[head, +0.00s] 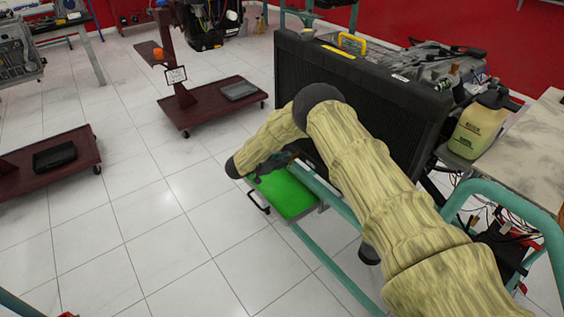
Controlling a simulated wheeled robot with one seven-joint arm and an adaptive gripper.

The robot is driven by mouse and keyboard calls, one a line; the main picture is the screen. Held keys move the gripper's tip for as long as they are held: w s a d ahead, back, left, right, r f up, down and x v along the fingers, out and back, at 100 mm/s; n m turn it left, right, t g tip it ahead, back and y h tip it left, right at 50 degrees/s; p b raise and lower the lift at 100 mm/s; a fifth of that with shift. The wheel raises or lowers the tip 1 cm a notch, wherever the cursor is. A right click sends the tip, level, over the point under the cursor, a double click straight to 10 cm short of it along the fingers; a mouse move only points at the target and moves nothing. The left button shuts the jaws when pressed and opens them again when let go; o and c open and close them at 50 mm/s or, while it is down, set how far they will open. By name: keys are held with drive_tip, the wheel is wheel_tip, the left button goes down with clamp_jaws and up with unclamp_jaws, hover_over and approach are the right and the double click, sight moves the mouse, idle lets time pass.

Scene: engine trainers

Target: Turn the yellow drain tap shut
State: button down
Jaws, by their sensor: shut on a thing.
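The black radiator (420,118) stands upright on a teal engine stand. I cannot make out the yellow drain tap; the radiator's lower left corner is behind my arm. My arm reaches in from the lower right, bends at a dark elbow and comes down at the left. My gripper (276,161) is small, dark and partly hidden beside that lower corner, just above a green tray (286,194). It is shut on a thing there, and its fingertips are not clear.
A dark red wheeled stand (212,104) is at the back left.

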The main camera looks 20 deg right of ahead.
drive_tip(key=m, duration=0.1)
drive_tip(key=m+t+b, duration=0.1)
drive_tip(key=t, duration=0.1)
drive_tip(key=shift+s+f+m+y+b, duration=0.25)
drive_tip(key=shift+m+y+b, duration=0.05)
drive_tip(key=shift+m+b, duration=0.1)
drive_tip(key=m+t+b, duration=0.1)
drive_tip(key=m+b, duration=0.2)
drive_tip(key=m+t+b, duration=0.2)
drive_tip(key=m+b, duration=0.1)
drive_tip(key=f+m+t+h+b, duration=0.1)
drive_tip(key=m+t+b, duration=0.1)
drive_tip(key=m+b, duration=0.1)
drive_tip(key=shift+s+d+f+m+b, duration=0.1)
drive_tip(key=shift+s+d+m+b, duration=0.15)
drive_tip(key=shift+s+b, duration=0.2)
drive_tip(key=shift+m, duration=0.25)
drive_tip(key=c, duration=1.6)
unclamp_jaws()
drive_tip(key=shift+o, duration=0.2)
drive_tip(key=shift+a, duration=0.1)
